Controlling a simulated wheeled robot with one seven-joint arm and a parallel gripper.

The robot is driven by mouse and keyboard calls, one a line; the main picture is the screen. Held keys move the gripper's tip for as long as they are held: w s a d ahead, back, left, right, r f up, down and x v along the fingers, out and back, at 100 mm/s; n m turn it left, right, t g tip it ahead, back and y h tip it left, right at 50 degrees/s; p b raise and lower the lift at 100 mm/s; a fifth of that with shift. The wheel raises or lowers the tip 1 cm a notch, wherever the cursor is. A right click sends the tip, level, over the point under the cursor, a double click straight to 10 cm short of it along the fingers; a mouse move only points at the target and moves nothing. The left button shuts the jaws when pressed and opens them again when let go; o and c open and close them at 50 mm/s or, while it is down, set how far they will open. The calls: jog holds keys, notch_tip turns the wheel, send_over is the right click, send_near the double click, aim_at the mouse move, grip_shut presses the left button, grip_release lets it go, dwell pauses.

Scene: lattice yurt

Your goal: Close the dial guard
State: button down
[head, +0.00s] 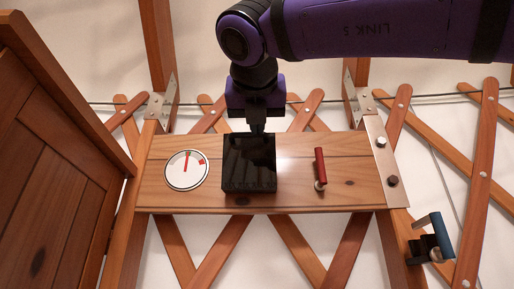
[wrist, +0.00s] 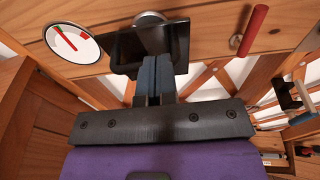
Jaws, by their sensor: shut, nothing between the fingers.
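The dial guard (head: 249,170) is a glossy black box-shaped cover in the middle of the wooden panel in the head view. In the wrist view the black guard (wrist: 181,50) shows a hollow inside, with a silver round part (wrist: 150,16) at its far edge, probably the dial. My gripper (head: 257,130) is at the guard's upper edge in the head view. In the wrist view its fingertips (wrist: 155,60) are together, empty, and overlap the guard's near edge. I cannot tell whether they touch it. The guard appears swung out from the panel.
A white gauge (head: 186,170) with a red needle is left of the guard. A red-handled lever (head: 320,168) is to its right on the wooden panel (head: 225,203). A blue-handled lever (head: 433,238) sits lower right. A wooden door (head: 60,150) stands at left. Lattice slats surround the panel.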

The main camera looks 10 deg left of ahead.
jog(key=shift+w+a+r, duration=0.1)
jog(key=shift+w+r, duration=0.65)
jog(key=shift+r, duration=0.1)
